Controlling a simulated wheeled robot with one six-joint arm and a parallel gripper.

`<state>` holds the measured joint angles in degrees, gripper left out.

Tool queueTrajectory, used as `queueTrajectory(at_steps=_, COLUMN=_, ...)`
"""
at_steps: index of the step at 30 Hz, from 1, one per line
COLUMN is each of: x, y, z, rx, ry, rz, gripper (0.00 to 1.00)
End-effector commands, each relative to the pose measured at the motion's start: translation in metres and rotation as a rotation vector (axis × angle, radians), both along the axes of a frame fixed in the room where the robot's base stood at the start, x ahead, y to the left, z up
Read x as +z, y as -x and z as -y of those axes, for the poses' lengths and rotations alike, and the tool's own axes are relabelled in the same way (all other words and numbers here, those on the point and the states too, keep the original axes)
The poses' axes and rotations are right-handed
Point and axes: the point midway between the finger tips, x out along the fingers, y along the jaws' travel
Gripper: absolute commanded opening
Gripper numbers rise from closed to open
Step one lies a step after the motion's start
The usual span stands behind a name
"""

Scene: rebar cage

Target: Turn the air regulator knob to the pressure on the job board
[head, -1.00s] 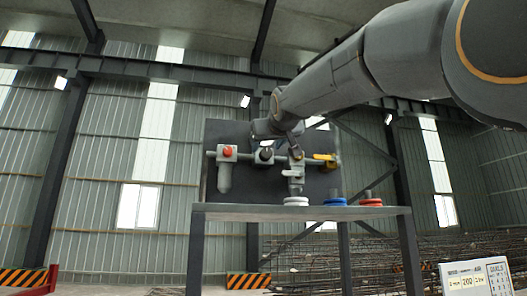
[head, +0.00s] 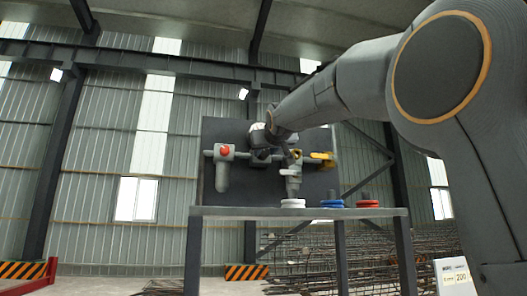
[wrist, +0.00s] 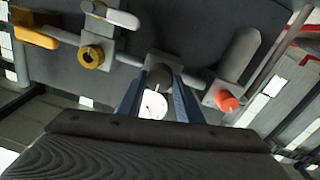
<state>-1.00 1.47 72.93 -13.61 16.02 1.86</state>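The air regulator knob (wrist: 160,77) is a dark round knob on a grey block in the wrist view. A white round gauge (wrist: 153,105) shows just below it, its reading too small to make out. My gripper (wrist: 160,84) has its two blue fingers apart, one on each side of the knob; I cannot see clear contact. In the head view my gripper (head: 262,150) is at the panel and hides most of the regulator. The job board (head: 453,276) stands at the lower right, partly cut off behind my arm, with "200" visible on it.
A red knob (wrist: 228,101) sits right of the regulator in the wrist view; a brass fitting (wrist: 91,56) and yellow handle (wrist: 35,34) sit left. Below the panel (head: 223,131), a table (head: 250,212) bears white (head: 292,203), blue (head: 332,203) and red (head: 368,203) ringed items.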

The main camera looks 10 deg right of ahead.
Motion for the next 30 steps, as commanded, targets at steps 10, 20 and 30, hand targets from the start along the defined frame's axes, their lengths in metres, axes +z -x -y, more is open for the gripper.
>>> queueTrajectory(at_steps=10, x=-0.001, y=-0.0005, z=0.0, rx=0.0, ry=-0.123, rz=0.001, gripper=0.1)
queueTrajectory(at_steps=20, x=0.0007, y=0.0001, z=0.0001, rx=0.0, ry=-0.14, rz=0.0, gripper=0.39)
queueTrajectory(at_steps=30, x=0.0006, y=0.0003, z=0.0001, rx=0.0, ry=-0.14, rz=0.001, gripper=0.51)
